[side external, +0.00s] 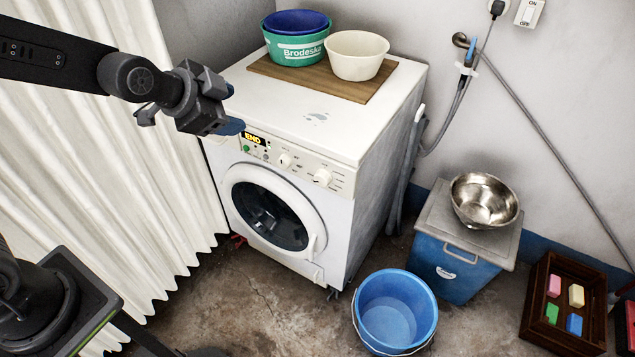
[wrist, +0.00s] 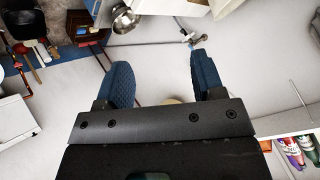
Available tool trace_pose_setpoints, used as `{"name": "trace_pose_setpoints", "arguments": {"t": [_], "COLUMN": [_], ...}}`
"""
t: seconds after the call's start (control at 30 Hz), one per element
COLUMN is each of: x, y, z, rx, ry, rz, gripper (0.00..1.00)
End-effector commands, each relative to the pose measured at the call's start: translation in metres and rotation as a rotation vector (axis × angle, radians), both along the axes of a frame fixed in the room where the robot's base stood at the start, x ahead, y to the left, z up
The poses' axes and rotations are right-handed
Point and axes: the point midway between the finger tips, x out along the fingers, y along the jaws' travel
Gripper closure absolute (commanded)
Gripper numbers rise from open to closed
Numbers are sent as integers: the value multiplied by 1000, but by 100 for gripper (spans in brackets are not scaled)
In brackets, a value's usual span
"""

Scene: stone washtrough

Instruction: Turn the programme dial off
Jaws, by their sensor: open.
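The white washing machine (side external: 345,145) stands against the wall in the side external view. Its front panel carries a lit display (side external: 255,139) reading END, a white knob (side external: 284,160) near the middle and a larger-looking white knob (side external: 322,177) to the right. Which is the programme dial, and where either points, is too small to tell. My gripper (side external: 233,108) is open and empty, above the panel's left end, left of both knobs. In the wrist view, its blue fingertips (wrist: 163,78) are wide apart with nothing between them; neither knob shows there.
Green and blue tubs (side external: 296,50) and a cream bowl (side external: 356,55) stand on a wooden board on the machine. A blue bucket (side external: 394,310) stands on the floor in front. A white curtain (side external: 100,150) hangs at left. A metal bowl (side external: 484,200) sits on a blue box.

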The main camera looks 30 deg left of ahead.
Motion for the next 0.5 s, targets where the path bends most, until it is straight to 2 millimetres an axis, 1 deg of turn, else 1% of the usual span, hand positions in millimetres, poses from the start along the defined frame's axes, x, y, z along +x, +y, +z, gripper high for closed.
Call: {"name": "trace_pose_setpoints", "arguments": {"t": [0.03, 0.1, 0.17, 0.2, 0.27, 0.33, 0.47, 0.5], "x": [18, 40, 57, 67, 80, 93, 109, 111], "y": [-7, -15, -22, -26, -32, -38, -49, -52], "z": [-16, -33, -49, -60, -79, -101, -147, -162], "rx": [57, 144, 224, 280, 369, 479, 703, 777], "ry": [-29, -91, -143, -178, -227, -282, -377, -402], "rz": [-56, -126, -183, -217, -267, -320, -406, -432], "gripper": [33, 27, 27, 27, 27, 27, 27, 27]}}
